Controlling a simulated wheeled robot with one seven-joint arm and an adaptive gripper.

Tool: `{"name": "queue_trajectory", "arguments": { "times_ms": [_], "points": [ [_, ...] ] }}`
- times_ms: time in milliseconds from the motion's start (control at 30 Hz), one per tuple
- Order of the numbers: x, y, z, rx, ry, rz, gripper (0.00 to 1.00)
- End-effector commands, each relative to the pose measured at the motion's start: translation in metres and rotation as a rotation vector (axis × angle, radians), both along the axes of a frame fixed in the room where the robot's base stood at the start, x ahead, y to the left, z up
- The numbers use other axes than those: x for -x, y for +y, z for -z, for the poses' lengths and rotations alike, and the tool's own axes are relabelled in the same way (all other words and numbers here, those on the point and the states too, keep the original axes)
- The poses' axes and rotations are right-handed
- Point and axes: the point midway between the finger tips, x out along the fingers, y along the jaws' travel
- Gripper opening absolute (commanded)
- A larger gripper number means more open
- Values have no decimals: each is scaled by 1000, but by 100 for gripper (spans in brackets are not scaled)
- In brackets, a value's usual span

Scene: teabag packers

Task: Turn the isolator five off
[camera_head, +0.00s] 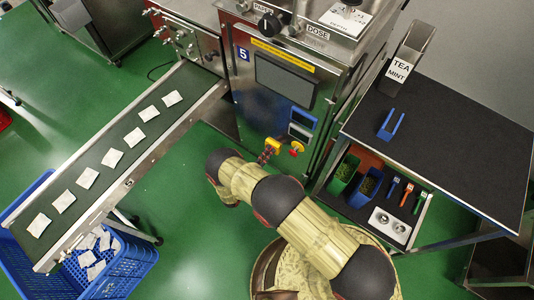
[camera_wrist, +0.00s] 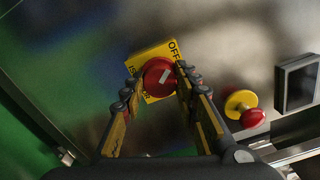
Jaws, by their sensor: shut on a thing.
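The isolator is a red knob (camera_wrist: 157,72) on a yellow plate (camera_wrist: 150,53) lettered "OFF". A short white bar on the knob lies slanted; I cannot tell its exact setting. My gripper (camera_wrist: 160,82) is shut on the red knob, one finger on each side. In the head view my gripper (camera_head: 264,156) is at the plate, and my arm hides part of the area below.
A red button on a yellow base (camera_wrist: 246,109) is right of the isolator, close to my right finger. A dark screen (camera_head: 285,78) is above. A conveyor (camera_head: 147,150) with teabags runs left to a blue crate (camera_head: 130,262). A black-topped table (camera_head: 460,130) stands right.

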Motion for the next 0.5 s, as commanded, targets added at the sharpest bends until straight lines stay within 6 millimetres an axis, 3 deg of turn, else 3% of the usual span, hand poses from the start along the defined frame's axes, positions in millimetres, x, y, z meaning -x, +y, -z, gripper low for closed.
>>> {"name": "queue_trajectory", "arguments": {
  "times_ms": [500],
  "points": [
    [-1,2,0,87,71,-3,5]
  ]
}}
